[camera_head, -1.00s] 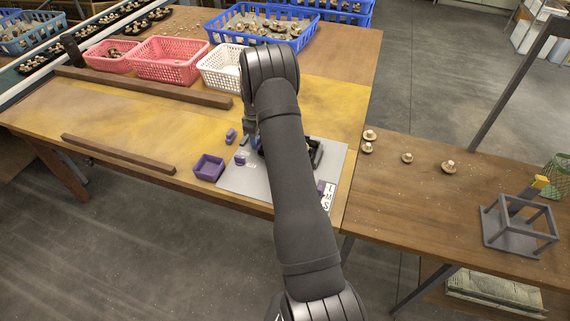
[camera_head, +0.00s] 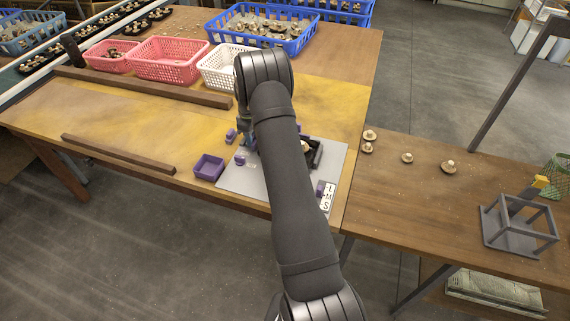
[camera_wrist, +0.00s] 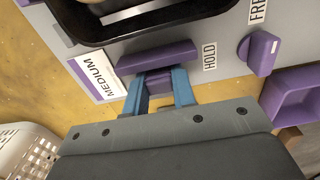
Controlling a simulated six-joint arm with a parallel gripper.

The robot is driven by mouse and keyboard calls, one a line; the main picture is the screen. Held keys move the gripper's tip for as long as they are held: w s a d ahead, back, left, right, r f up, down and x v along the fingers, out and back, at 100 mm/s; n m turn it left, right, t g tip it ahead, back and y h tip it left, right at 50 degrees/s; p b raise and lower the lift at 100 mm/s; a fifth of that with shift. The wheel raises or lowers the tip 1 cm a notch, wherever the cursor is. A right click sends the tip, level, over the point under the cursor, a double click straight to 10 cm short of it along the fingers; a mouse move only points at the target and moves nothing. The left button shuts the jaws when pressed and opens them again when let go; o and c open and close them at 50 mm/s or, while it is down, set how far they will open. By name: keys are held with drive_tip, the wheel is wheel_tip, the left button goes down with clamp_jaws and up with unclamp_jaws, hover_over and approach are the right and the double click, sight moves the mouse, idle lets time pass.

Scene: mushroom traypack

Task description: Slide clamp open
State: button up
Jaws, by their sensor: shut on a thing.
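The clamp is a purple bar (camera_wrist: 157,57) with a smaller purple grip block (camera_wrist: 159,82), on a grey board (camera_wrist: 225,85) in the wrist view. My gripper (camera_wrist: 159,88) has its two blue fingers shut on the grip block, one on each side. The bar lies beside the black tray (camera_wrist: 185,22), with a narrow grey strip between them. A HOLD label (camera_wrist: 210,54) is right of the bar and a FREE label (camera_wrist: 257,10) is farther right. In the head view my arm hides most of the clamp area; the tray (camera_head: 317,155) shows partly behind it.
A purple knob (camera_wrist: 262,53) and an open purple bin (camera_head: 208,155) stand near the clamp. A MEDIUM card (camera_wrist: 97,78) lies left of it. Pink (camera_head: 170,72) and white baskets (camera_head: 203,65) stand behind a wooden rail (camera_head: 145,88).

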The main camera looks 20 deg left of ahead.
drive_tip(key=shift+a, duration=0.1)
drive_tip(key=o, duration=0.8)
drive_tip(key=shift+c, duration=0.2)
drive_tip(key=shift+r, duration=0.15)
drive_tip(key=shift+r, duration=2.15)
drive_tip(key=shift+f, duration=0.1)
drive_tip(key=shift+f, duration=2.3)
drive_tip(key=shift+d+r, duration=0.1)
drive_tip(key=shift+d, duration=0.15)
